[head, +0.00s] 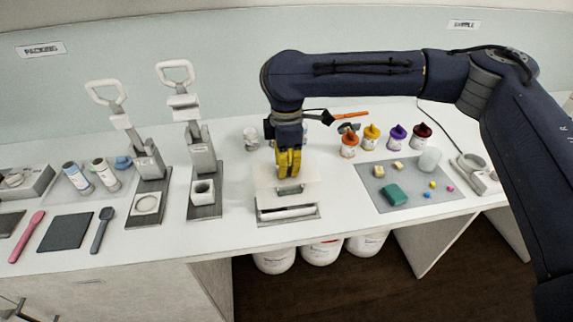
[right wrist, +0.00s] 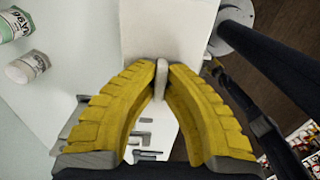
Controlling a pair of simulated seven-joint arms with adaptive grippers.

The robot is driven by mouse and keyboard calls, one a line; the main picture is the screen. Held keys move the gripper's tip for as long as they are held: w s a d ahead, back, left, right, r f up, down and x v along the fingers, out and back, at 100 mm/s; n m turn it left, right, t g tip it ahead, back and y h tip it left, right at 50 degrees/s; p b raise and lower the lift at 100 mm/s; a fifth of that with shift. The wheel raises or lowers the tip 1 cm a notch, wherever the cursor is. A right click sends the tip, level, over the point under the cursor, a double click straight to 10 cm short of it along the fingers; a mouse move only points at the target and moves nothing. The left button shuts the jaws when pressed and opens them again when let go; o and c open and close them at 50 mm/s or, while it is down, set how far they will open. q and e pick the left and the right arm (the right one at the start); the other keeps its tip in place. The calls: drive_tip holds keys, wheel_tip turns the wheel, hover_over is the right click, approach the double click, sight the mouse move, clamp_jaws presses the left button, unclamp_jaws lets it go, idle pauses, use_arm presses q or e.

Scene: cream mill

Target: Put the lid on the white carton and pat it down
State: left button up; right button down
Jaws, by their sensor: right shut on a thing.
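The white carton (head: 287,211) stands on a grey mat near the front edge of the counter, below my right gripper (head: 289,172). A flat white lid (head: 268,183) is over the carton; I cannot tell whether it touches the rim. My right gripper's yellow fingers are shut on the lid's upright white handle, which shows between the fingertips in the right wrist view (right wrist: 161,78). The lid's flat white top (right wrist: 165,35) lies beneath them. The fingers hide part of the lid in the head view. My left gripper is not in view.
Two lever presses (head: 145,165) (head: 203,155) stand left of the carton. On the right, a grey mat (head: 385,203) holds small blocks, with several colored jars (head: 371,137) behind it. Scoops (head: 102,231) lie at the far left. White tubs (head: 322,251) stand under the counter.

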drive_tip(key=shift+f, duration=1.85)
idle(1.4)
drive_tip(key=shift+c, duration=0.9)
unclamp_jaws()
drive_tip(key=shift+r, duration=0.15)
drive_tip(key=shift+r, duration=3.3)
